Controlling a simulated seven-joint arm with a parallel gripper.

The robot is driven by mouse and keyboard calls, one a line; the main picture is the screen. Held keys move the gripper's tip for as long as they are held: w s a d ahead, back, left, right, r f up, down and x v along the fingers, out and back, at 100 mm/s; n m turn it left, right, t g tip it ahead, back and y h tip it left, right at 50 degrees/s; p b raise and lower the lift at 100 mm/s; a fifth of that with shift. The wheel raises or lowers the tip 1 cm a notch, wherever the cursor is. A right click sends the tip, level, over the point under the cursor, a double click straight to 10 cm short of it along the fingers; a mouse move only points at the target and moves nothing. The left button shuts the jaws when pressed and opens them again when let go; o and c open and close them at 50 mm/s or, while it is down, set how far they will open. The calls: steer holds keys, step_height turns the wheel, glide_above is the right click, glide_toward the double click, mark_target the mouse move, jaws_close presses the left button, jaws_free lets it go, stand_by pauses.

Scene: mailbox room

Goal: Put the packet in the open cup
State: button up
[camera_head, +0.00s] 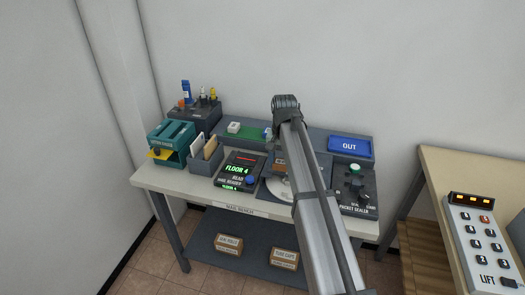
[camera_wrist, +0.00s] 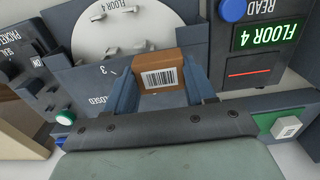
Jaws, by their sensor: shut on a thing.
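The packet (camera_wrist: 158,78) is a small brown block with a white barcode label. In the wrist view it sits between the two blue-grey fingers of my gripper (camera_wrist: 163,88), which is shut on it. A white round disc (camera_wrist: 125,28) with small grey pegs and a "FLOOR 4" label lies just beyond the packet; the word "CLOSED" shows on the dark panel beside it. I cannot make out an open cup. In the head view my arm hides most of the gripper, and part of the disc (camera_head: 277,188) shows left of the arm.
On the bench (camera_head: 157,178), the mail reader (camera_head: 239,170) with a lit "FLOOR 4" display stands left of the disc. The packet sealer (camera_head: 354,187) stands right. A blue OUT tray (camera_head: 349,147) is behind. A lift panel (camera_head: 478,235) is on the right table.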

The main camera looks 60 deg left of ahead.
steer(key=shift+w+d+f, duration=0.2)
steer(key=shift+d+f, duration=0.5)
steer(key=shift+d, duration=0.35)
steer(key=shift+w+d+f, duration=0.25)
steer(key=shift+d+f, duration=0.4)
steer(key=shift+d, duration=0.35)
steer(key=shift+w+d+f, duration=0.2)
steer(key=shift+d+f, duration=0.5)
steer(key=shift+d, duration=0.35)
steer(key=shift+f, duration=1.5)
steer(key=o, duration=1.2)
steer(key=shift+o, duration=0.5)
steer(key=shift+o, duration=0.8)
steer(key=shift+r, duration=0.1)
steer(key=shift+r, duration=2.95)
